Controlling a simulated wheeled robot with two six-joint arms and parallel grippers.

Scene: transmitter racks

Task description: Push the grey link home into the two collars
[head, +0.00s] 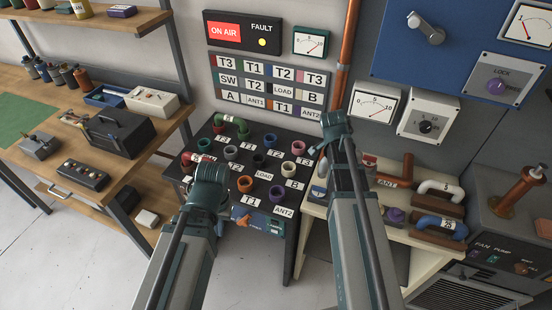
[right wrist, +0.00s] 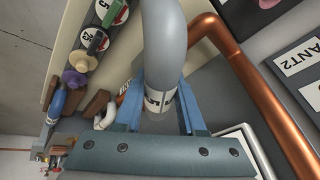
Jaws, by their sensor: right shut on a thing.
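The grey link (right wrist: 163,60) fills the middle of the right wrist view, a thick curved tube with a white label. My right gripper (right wrist: 160,98) has its blue fingers on either side of the link, shut on it. In the head view my right arm (head: 350,190) covers most of that gripper, and I cannot make out the link. The black sloping panel holds several coloured collars, among them a grey collar (head: 230,153) and another greyish collar (head: 235,169).
A cream side table (head: 395,205) at right carries other pipe pieces. A copper pipe (right wrist: 265,85) runs close beside the held link. A wooden bench (head: 85,165) stands at left.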

